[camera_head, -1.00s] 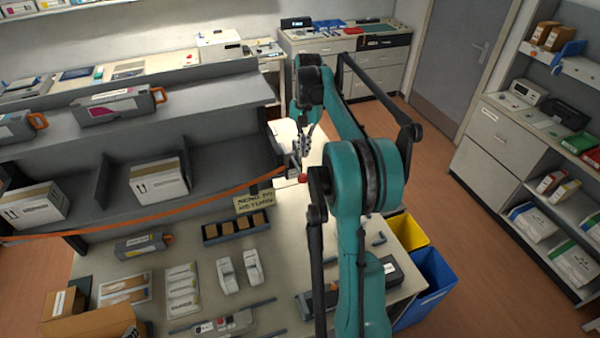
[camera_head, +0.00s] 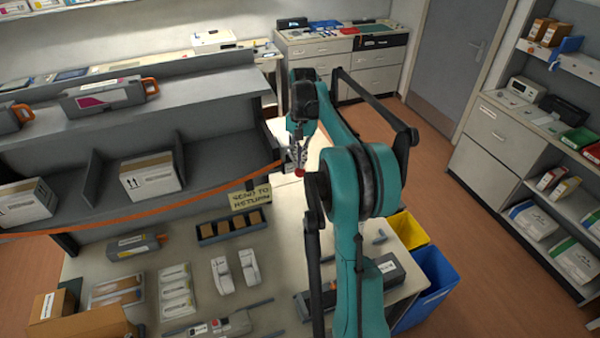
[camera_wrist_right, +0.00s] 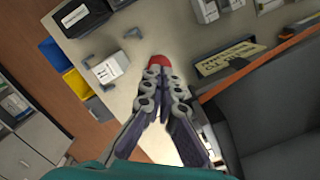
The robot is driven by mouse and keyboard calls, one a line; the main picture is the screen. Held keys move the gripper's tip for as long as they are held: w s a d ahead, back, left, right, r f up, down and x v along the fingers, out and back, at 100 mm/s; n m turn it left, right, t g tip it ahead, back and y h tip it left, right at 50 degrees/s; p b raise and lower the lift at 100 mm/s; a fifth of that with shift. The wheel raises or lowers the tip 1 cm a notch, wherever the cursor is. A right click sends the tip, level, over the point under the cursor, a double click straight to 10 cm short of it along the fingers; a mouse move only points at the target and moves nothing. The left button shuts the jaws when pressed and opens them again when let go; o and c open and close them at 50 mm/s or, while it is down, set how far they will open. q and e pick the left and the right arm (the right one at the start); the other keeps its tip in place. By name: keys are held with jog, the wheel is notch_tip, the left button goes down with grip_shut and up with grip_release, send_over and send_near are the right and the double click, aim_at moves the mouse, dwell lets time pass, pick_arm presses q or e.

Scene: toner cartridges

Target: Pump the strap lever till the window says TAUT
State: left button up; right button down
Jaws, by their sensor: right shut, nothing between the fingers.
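An orange strap (camera_head: 150,210) runs across the front of the grey shelf to a small tensioner (camera_head: 284,160) at the shelf's right end. The lever's red knob (camera_head: 299,173) sticks out there. My right gripper (camera_head: 298,163) is shut and empty, with its fingertips right at the red knob. In the right wrist view the closed fingertips (camera_wrist_right: 160,68) overlap the red knob (camera_wrist_right: 157,61); I cannot tell whether they touch. The window's text cannot be read, and the arm and fingers hide part of the tensioner. My left gripper is not in view.
A yellow sign (camera_head: 250,197) hangs below the strap near the tensioner. White boxes (camera_head: 152,174) sit in the shelf bays behind the strap. The worktable (camera_head: 190,250) below holds cartridges and a dark tray (camera_head: 232,235). Yellow and blue bins (camera_head: 432,280) stand at its right.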

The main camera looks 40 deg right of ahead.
dwell(0.3)
notch_tip(320, 180, down, 5)
jog(key=b, duration=0.3)
jog(key=shift+r, duration=0.3)
jog(key=shift+w+d+r+p, duration=0.25)
jog(key=shift+d+r+p, duration=0.05)
jog(key=shift+d, duration=0.05)
jog(key=w+d+p, duration=0.1)
jog(key=d, duration=0.1)
send_near(300, 170)
jog(key=w+d, duration=0.1)
jog(key=d+r, duration=0.1)
jog(key=w+d+r, duration=0.1)
jog(key=shift+w+d, duration=0.3)
jog(key=shift+d, duration=0.05)
